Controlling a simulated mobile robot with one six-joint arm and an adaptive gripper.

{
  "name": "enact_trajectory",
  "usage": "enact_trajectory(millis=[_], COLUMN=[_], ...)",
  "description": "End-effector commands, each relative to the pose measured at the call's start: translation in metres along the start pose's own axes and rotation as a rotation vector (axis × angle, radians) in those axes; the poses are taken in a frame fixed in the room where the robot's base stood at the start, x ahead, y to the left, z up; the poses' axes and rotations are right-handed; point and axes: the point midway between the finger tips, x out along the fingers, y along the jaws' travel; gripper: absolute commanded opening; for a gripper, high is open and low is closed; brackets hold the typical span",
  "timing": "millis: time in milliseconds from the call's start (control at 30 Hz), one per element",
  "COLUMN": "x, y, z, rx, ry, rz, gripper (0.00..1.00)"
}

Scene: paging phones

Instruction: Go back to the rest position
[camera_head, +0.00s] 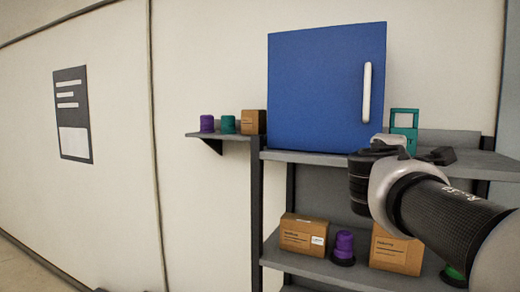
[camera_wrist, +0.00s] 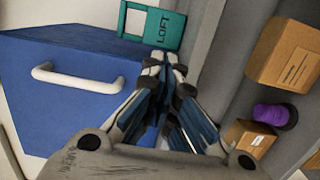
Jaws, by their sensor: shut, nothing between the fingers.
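My gripper (camera_wrist: 162,62) is shut and empty in the wrist view, its fingertips together close in front of the teal tag marked "LOFT" (camera_wrist: 163,28); whether they touch it I cannot tell. In the head view my arm comes in from the right, and the gripper's fingers are mostly hidden behind my wrist. A blue cabinet (camera_head: 318,90) with a white handle (camera_head: 367,93) stands closed on the upper shelf, left of my wrist. The teal item (camera_head: 404,122) stands to its right, partly behind my arm.
The shelf rack (camera_head: 300,157) holds cardboard boxes (camera_head: 303,236) and a purple knob-like item (camera_head: 343,246) on its lower level. A side shelf (camera_head: 222,135) carries purple and teal items and a small box. A poster (camera_head: 73,114) hangs on the wall; the space at left is clear.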

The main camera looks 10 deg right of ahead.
Motion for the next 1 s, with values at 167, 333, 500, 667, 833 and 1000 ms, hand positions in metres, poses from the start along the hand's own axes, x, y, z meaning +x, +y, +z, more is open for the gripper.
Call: enact_trajectory(millis=[167,333,500,667,833,1000], x=[-0.023,-0.036,-0.047,-0.076,-0.139,-0.223], y=[-0.002,-0.002,-0.013,-0.068,-0.171,-0.268], z=[0.031,0.048,0.054,0.061,0.061,0.046], rx=[-0.002,-0.003,0.04,0.245,0.529,0.747], ry=[-0.003,-0.002,-0.009,-0.057,-0.153,-0.253], rz=[-0.004,-0.004,-0.032,-0.181,-0.475,-0.813], gripper=[0.0,0.0,0.0,0.0,0.0,0.0])
